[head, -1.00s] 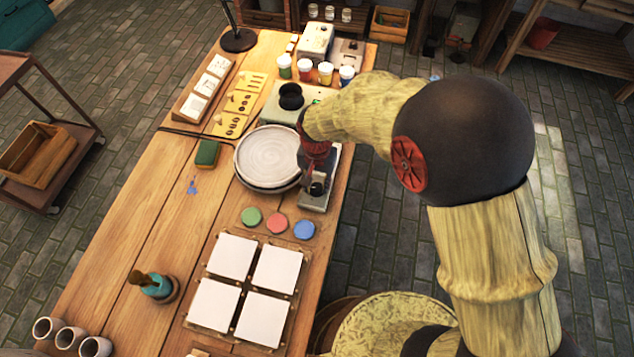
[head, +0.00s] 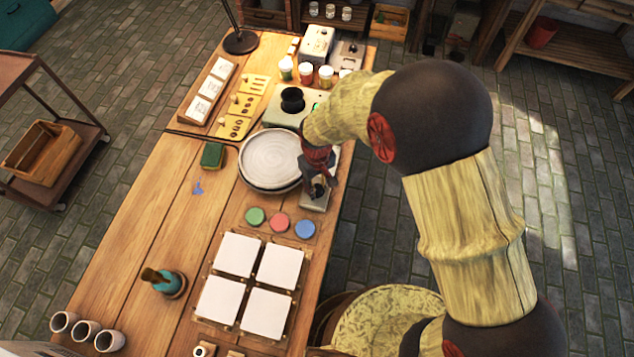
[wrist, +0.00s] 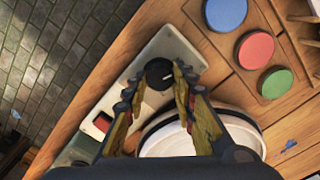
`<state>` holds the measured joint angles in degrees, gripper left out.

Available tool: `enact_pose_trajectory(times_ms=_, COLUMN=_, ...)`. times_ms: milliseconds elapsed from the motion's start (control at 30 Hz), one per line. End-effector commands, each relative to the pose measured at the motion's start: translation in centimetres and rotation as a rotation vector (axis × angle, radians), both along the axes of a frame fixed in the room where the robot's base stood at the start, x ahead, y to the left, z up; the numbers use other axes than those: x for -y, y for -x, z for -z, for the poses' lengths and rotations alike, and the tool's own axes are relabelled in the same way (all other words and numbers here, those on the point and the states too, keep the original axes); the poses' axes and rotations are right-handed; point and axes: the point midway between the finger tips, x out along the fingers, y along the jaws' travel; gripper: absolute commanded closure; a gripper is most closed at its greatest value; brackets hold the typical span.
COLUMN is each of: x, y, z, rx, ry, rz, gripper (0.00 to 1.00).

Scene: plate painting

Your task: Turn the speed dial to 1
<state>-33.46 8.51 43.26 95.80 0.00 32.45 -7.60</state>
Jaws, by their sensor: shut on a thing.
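The speed dial (wrist: 160,74) is a round black knob with a short pale mark, on a pale grey control panel (wrist: 152,50). In the wrist view the mark points roughly to the right; I cannot read any numbers. My gripper (wrist: 157,76) has one finger on each side of the dial and is shut on it. In the head view my gripper (head: 317,190) is down at the panel (head: 315,206), beside the round pale wheel plate (head: 268,160), and covers most of the dial.
A red switch (wrist: 103,122) sits on the same panel. The wheel plate (wrist: 160,141) is close beside my fingers. Green (head: 255,216), pink (head: 279,222) and blue (head: 304,229) discs lie in front of the panel. Paint jars (head: 306,75) stand behind.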

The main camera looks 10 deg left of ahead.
Motion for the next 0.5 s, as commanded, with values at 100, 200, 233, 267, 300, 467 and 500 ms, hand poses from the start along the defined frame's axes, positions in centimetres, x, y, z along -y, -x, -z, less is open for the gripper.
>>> enact_pose_trajectory(times_ms=100, x=-0.04, y=-0.03, z=-0.12, rx=0.001, ry=-0.001, rz=-0.072, gripper=0.99)
enact_pose_trajectory(times_ms=200, x=-0.05, y=-0.02, z=-0.1, rx=0.001, ry=-0.001, rz=-0.119, gripper=0.99)
enact_pose_trajectory(times_ms=233, x=-0.05, y=-0.02, z=-0.09, rx=0.001, ry=-0.001, rz=-0.132, gripper=0.99)
enact_pose_trajectory(times_ms=267, x=-0.05, y=-0.02, z=-0.09, rx=0.001, ry=-0.001, rz=-0.143, gripper=0.99)
enact_pose_trajectory(times_ms=300, x=-0.06, y=-0.02, z=-0.08, rx=0.001, ry=-0.001, rz=-0.156, gripper=0.99)
enact_pose_trajectory(times_ms=467, x=-0.06, y=-0.02, z=-0.06, rx=0.001, ry=-0.001, rz=-0.19, gripper=0.99)
enact_pose_trajectory(times_ms=500, x=-0.06, y=-0.02, z=-0.06, rx=0.001, ry=-0.001, rz=-0.195, gripper=0.99)
